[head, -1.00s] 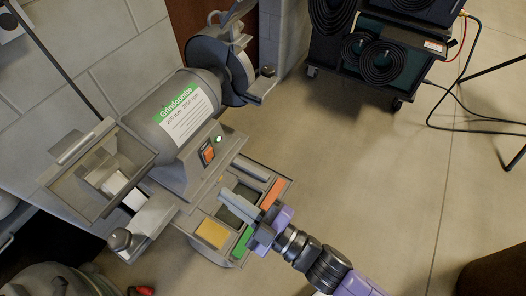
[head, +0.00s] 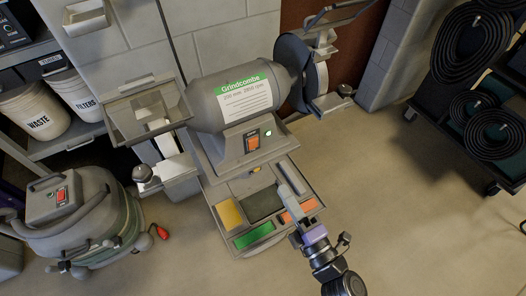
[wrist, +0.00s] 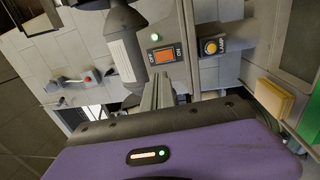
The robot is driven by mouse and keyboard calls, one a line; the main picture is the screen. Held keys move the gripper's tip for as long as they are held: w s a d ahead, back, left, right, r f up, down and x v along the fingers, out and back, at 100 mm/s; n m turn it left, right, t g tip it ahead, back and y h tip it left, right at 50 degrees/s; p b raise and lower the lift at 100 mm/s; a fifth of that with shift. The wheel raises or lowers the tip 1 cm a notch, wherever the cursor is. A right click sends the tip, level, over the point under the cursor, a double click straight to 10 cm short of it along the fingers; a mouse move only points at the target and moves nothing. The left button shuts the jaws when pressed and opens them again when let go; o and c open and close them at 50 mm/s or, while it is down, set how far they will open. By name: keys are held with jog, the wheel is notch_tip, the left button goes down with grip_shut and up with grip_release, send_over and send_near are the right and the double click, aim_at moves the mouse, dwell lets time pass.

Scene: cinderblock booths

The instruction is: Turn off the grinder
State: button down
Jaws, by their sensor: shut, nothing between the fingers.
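The grey bench grinder (head: 236,100), labelled Grindcombe, stands on a pedestal in the middle of the head view. Its orange rocker switch (head: 252,142) is on the front of the base, with a lit green lamp (head: 268,134) beside it. In the wrist view the switch (wrist: 164,56) sits between the OFF and ON labels, and the green lamp (wrist: 155,36) glows. My gripper (head: 282,188) is shut and empty, over the tray below and to the right of the switch. In the wrist view its fingertips (wrist: 163,78) point towards the switch; contact cannot be told.
A tray (head: 264,207) with yellow, green and orange pieces lies under the grinder. A yellow button (wrist: 211,47) marked LAMP is near the switch. A shop vacuum (head: 75,215) and waste buckets (head: 34,112) stand left, a hose cart (head: 485,150) right. The floor at the front right is open.

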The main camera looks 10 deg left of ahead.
aim_at(254, 143)
jog(key=x, duration=1.4)
jog(key=shift+p, duration=0.35)
